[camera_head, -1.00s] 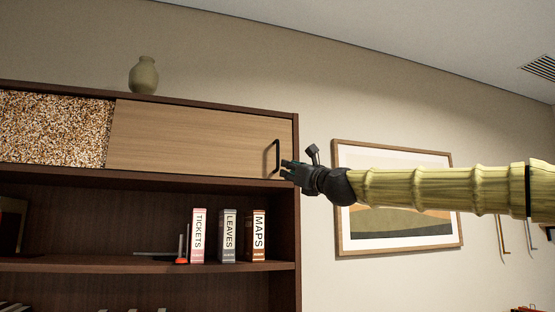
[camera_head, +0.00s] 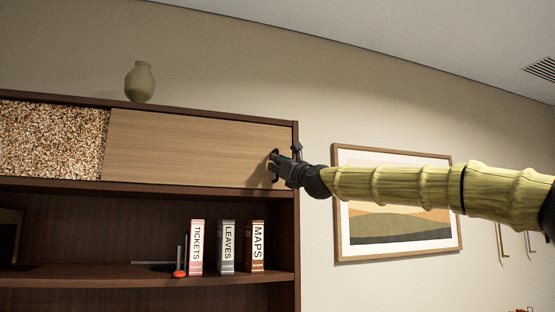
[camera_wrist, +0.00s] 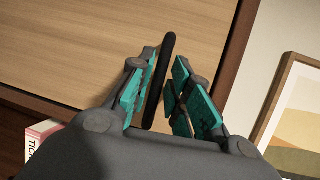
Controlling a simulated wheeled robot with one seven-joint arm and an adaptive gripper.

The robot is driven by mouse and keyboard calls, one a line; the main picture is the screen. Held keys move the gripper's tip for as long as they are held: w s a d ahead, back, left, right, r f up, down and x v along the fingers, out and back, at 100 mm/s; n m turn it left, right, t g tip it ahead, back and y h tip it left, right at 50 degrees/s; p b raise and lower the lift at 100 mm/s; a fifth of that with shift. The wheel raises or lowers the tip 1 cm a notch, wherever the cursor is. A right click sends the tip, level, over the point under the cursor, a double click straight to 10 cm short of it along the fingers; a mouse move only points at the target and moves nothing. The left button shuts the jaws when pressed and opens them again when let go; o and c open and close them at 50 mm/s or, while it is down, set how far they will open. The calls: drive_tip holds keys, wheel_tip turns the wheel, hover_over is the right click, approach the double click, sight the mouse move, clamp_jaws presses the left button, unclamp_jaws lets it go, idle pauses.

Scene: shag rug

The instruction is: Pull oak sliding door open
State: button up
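The oak sliding door (camera_head: 190,148) covers the right part of the cabinet's top compartment. In the wrist view its oak face (camera_wrist: 90,50) fills the upper left. Its black bar handle (camera_wrist: 160,75) stands between the two teal-padded fingers of my gripper (camera_wrist: 165,92). The fingers are apart, with a gap on the right side of the handle; the left finger is close to it, and I cannot tell if they touch. In the head view my gripper (camera_head: 273,163) is at the door's right end and hides the handle.
A speckled panel (camera_head: 50,140) fills the compartment left of the door. A vase (camera_head: 140,82) stands on top of the cabinet. Binders (camera_head: 227,247) stand on the shelf below. A framed picture (camera_head: 395,245) hangs on the wall at right, behind my arm.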

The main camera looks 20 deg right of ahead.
drive_tip(key=shift+w+a+r, duration=0.1)
drive_tip(key=shift+w, duration=0.15)
drive_tip(key=shift+c, duration=0.3)
clamp_jaws()
drive_tip(key=shift+a, duration=0.15)
